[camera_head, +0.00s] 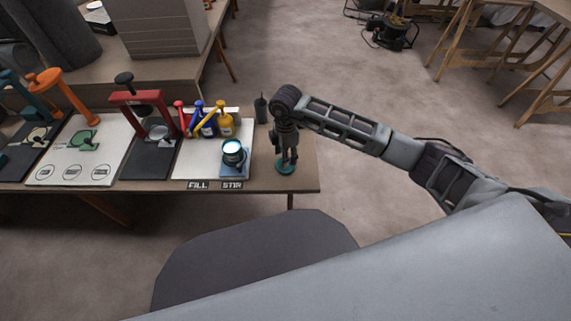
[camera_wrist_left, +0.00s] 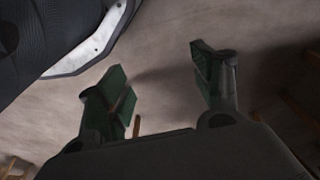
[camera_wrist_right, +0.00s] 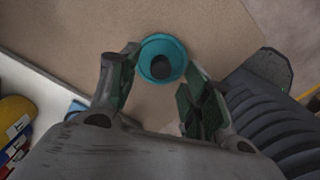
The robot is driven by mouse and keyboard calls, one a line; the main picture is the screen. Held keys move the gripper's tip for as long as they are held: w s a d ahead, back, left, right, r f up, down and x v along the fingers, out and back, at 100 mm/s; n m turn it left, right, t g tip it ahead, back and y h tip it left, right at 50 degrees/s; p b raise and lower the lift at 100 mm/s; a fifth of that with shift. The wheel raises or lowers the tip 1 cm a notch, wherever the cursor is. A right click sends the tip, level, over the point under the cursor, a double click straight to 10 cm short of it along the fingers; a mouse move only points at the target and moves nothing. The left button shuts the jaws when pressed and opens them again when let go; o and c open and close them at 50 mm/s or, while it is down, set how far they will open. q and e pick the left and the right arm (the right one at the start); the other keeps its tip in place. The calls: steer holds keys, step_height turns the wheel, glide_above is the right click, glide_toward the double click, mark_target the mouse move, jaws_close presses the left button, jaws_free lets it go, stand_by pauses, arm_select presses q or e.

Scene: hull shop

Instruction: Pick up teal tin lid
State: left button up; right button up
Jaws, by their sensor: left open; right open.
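The teal tin lid (camera_head: 285,167) lies on the right end of the table, partly hidden under my right gripper. In the right wrist view the lid (camera_wrist_right: 154,67) is round with a dark knob in its middle. My right gripper (camera_head: 287,160) points down over it. In the right wrist view its fingers (camera_wrist_right: 158,83) are apart, one on each side of the lid's near edge, with nothing held between them. My left gripper is out of the head view. In the left wrist view it (camera_wrist_left: 165,90) is open and empty above the floor.
The table (camera_head: 304,177) has its right end close beside the lid. A dark bottle (camera_head: 262,108) stands behind, left of my right arm. Presses stand further left.

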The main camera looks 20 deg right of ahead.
mark_target(278, 164)
step_height(278, 164, down, 3)
steer(key=shift+s+r, duration=0.1)
steer(key=shift+f+b, duration=0.3)
arm_select(q)
steer(key=r, duration=0.3)
steer(key=shift+s+d, duration=0.25)
steer(key=shift+d, duration=0.1)
steer(key=shift+w+f, duration=0.1)
steer(key=shift+w+a, duration=0.15)
steer(key=shift+w, duration=0.15)
arm_select(e)
steer(key=c, duration=0.9)
